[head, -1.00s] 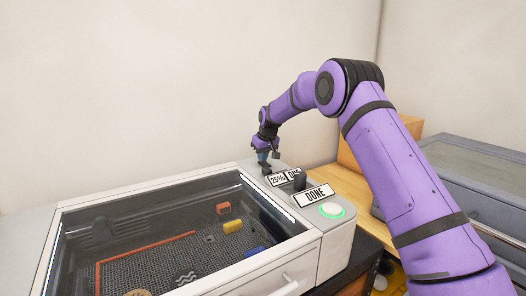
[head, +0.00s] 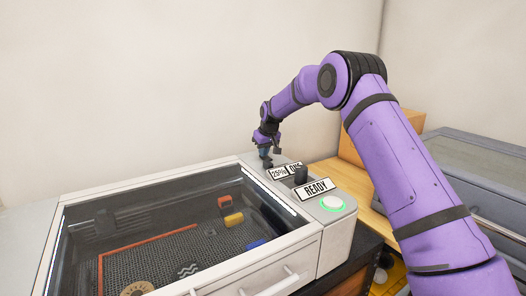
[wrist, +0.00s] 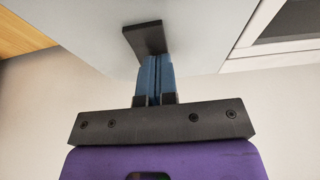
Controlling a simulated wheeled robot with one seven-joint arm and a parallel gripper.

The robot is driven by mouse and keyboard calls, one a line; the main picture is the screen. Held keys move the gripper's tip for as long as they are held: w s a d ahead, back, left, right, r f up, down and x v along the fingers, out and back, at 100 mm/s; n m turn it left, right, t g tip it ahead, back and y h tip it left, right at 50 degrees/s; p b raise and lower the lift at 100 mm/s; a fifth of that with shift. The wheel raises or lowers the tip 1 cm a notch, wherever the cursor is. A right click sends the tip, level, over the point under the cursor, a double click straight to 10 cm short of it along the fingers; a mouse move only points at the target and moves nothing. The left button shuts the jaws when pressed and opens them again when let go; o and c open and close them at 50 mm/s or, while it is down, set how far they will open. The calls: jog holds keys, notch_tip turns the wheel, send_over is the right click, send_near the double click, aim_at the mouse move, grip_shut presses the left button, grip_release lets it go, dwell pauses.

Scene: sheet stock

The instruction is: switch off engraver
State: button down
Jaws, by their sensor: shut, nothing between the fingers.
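The engraver (head: 335,226) is a grey-white machine with a glass lid, showing a sign that reads READY (head: 317,188). A round button with a lit green ring (head: 333,203) sits at the front of its control strip, and a dark knob (head: 301,174) stands behind the sign. My gripper (head: 266,160) is at the back end of the strip, pointing down. In the wrist view its blue fingers (wrist: 155,80) are shut with nothing between them. Their tips are at a black lever-like part (wrist: 146,39) on the grey surface; I cannot tell whether they touch it.
Two smaller signs (head: 286,171) stand on the strip near my gripper. Small coloured blocks (head: 233,219) lie on the mesh bed under the glass. A cardboard box (head: 350,150) and a grey lidded machine (head: 470,170) stand to the right. The wall is close behind.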

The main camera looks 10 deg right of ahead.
jog(key=shift+s+d+f, duration=0.25)
jog(key=shift+s+f, duration=0.15)
jog(key=shift+s, duration=0.2)
jog(key=shift+r, duration=0.1)
jog(key=w+v, duration=0.1)
jog(key=v, duration=1.3)
jog(key=shift+a+r, duration=0.2)
jog(key=shift+r, duration=0.1)
jog(key=shift+w+d+r, duration=0.3)
jog(key=shift+w+d, duration=0.15)
jog(key=shift+w, duration=0.3)
jog(key=x, duration=1.4)
jog(key=shift+s+d+f, duration=0.1)
jog(key=shift+s, duration=0.3)
